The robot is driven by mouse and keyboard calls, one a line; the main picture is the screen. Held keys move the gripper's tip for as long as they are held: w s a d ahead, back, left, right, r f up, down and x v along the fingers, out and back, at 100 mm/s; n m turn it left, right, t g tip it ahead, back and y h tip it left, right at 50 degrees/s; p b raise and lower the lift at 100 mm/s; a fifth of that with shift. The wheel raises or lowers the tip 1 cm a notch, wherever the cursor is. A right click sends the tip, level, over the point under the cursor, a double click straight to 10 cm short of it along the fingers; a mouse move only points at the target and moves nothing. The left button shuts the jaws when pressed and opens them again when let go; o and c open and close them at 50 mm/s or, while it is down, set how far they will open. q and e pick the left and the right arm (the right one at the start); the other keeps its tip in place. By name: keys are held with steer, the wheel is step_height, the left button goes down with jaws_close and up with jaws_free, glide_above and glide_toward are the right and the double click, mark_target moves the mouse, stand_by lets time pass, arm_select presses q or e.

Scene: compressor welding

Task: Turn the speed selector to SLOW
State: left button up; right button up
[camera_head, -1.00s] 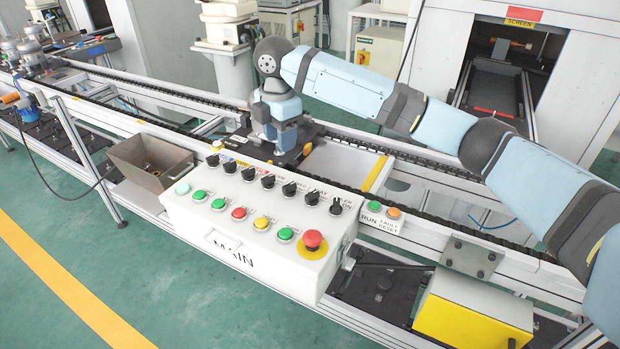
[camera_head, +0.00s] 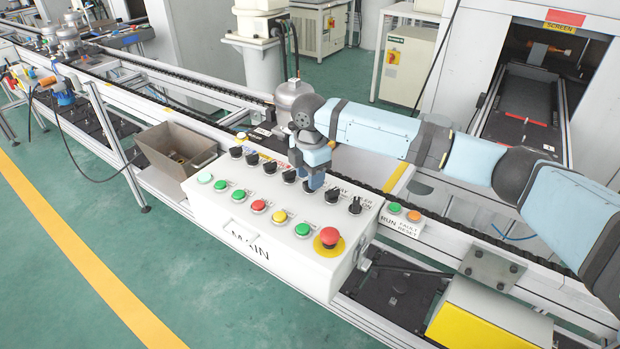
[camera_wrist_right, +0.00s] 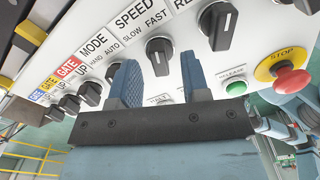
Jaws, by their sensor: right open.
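The speed selector (camera_wrist_right: 158,54) is a black knob on the white control panel (camera_head: 290,225), below the labels SPEED, SLOW and FAST in the right wrist view. I cannot tell for certain which label its pointer faces. My right gripper (camera_head: 314,183) is over the row of black knobs in the head view and hides the speed selector there. In the right wrist view its two blue fingers (camera_wrist_right: 160,66) are open, one to each side of the selector in the picture. No grip on the knob shows. My left gripper is out of view.
Neighbouring knobs are close: the MODE knob (camera_wrist_right: 115,73) to the left and another black knob (camera_wrist_right: 217,26) to the right. A red emergency stop (camera_head: 329,237) and several coloured buttons line the panel front. A conveyor (camera_head: 440,200) runs behind; a metal bin (camera_head: 172,150) stands left.

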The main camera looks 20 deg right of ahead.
steer(key=shift+f, duration=0.6)
